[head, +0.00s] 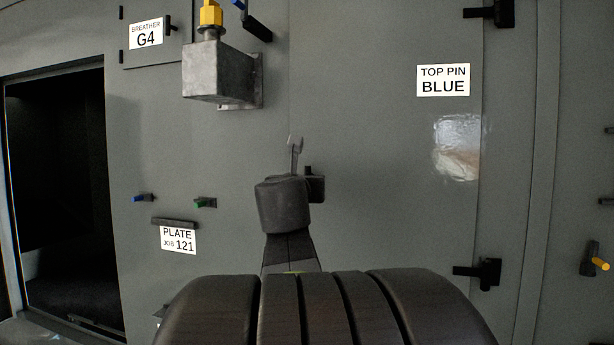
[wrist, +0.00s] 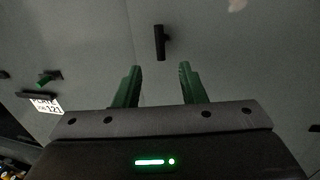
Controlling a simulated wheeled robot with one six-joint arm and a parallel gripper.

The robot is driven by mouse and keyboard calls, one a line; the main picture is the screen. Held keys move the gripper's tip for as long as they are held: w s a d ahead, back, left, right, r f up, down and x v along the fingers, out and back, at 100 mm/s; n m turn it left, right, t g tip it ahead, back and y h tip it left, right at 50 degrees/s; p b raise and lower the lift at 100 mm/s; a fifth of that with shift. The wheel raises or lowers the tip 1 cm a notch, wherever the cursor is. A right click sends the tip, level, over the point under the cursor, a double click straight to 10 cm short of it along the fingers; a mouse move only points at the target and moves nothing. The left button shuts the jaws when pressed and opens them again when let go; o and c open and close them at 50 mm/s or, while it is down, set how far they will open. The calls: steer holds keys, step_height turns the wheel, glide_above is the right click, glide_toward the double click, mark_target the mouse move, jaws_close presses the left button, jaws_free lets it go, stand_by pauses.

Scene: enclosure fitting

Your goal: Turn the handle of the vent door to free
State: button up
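A black handle (wrist: 160,42) stands on a grey door face in the wrist view, its bar nearly upright with a short stub on its right. In the head view the dark handle (head: 316,184) shows just right of my arm's end, partly hidden by it. My gripper (wrist: 160,68) is open, with two green fingers apart and nothing between them. The handle lies beyond the fingertips, roughly in line with the gap and apart from them. The grey door (head: 390,170) carries a "TOP PIN BLUE" label (head: 443,80). No label reading "vent" shows.
Black hinges (head: 484,273) sit along the door's right edge. A metal box with a yellow fitting (head: 210,72) juts out at upper left. A dark opening (head: 60,190) is at far left. Small blue (head: 140,198) and green (head: 202,203) pins stick out above the "PLATE" label (head: 178,239).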

steer(key=w+d, duration=0.1)
steer(key=w, duration=1)
steer(key=shift+w+d+p, duration=0.15)
steer(key=shift+d+p, duration=0.05)
steer(key=shift+p, duration=0.1)
steer(key=shift+c, duration=0.3)
jaws_close()
